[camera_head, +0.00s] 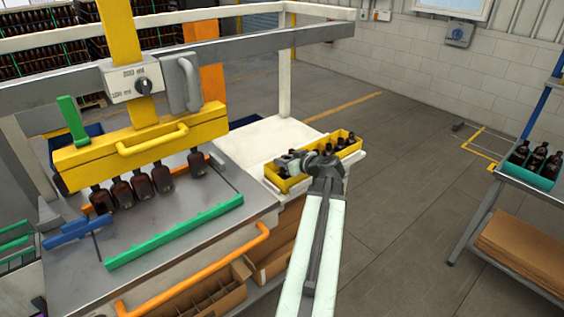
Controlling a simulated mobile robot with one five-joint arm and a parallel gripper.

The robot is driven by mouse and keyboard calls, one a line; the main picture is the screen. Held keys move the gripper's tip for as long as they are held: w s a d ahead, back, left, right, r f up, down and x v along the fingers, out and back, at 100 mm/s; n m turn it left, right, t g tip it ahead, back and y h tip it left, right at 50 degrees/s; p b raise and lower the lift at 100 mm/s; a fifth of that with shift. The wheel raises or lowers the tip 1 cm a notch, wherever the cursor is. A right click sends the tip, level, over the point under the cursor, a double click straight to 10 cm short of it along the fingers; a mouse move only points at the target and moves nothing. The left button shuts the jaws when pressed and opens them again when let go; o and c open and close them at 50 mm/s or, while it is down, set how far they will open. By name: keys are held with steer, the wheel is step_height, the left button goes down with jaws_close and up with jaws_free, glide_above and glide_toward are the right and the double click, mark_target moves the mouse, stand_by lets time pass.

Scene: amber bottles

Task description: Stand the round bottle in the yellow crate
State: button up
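A yellow crate (352,151) stands on the white side shelf right of the metal table. Several dark bottles (340,143) show in its right part. My arm crosses the crate's middle and hides part of it. My gripper (285,161) is over the crate's left part and points left. It is small and dark here, and I cannot tell whether its fingers are open or shut. A dark bottle shape (283,172) shows just below it, and I cannot tell whether they touch. I cannot pick out which bottle is the round one.
Several amber bottles (142,186) stand in a row under a yellow bar (130,146) on the metal table. A green rail (175,234) and orange handle (200,268) edge the table. A teal tray (530,176) of bottles stands far right. The floor between is clear.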

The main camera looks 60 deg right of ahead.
steer(key=o, duration=0.5)
steer(key=p+v, duration=0.3)
steer(key=v, duration=0.4)
steer(key=shift+s+r, duration=0.15)
steer(key=shift+s, duration=0.2)
steer(key=shift+a, duration=0.1)
